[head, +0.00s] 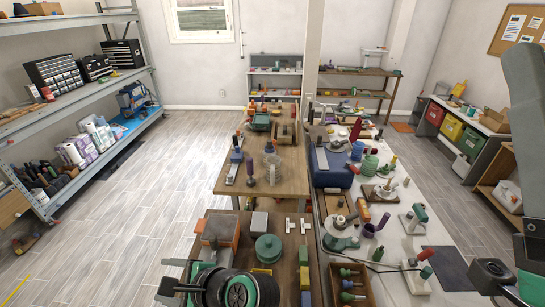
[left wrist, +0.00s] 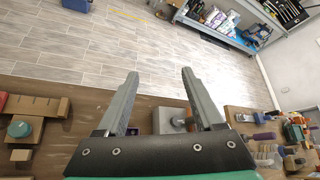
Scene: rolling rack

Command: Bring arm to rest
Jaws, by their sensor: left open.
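My left gripper (head: 166,279) is at the bottom of the head view, just past the near left edge of the wooden tables, with its fingers pointing left. In the left wrist view its two grey fingers (left wrist: 159,76) are spread wide with nothing between them. Beyond and below them are the wooden table edge and the floor. My right arm shows at the right edge of the head view, a grey-green link and a dark part low down. Its gripper fingers do not show.
Near my left gripper, the close wooden table (head: 214,214) holds an orange-and-grey block (head: 220,232) and a green round lidded piece (head: 267,248). A long white bench (head: 395,245) to the right is crowded with tools. Shelves (head: 75,90) stand far left; the wood-plank floor (head: 130,220) between is clear.

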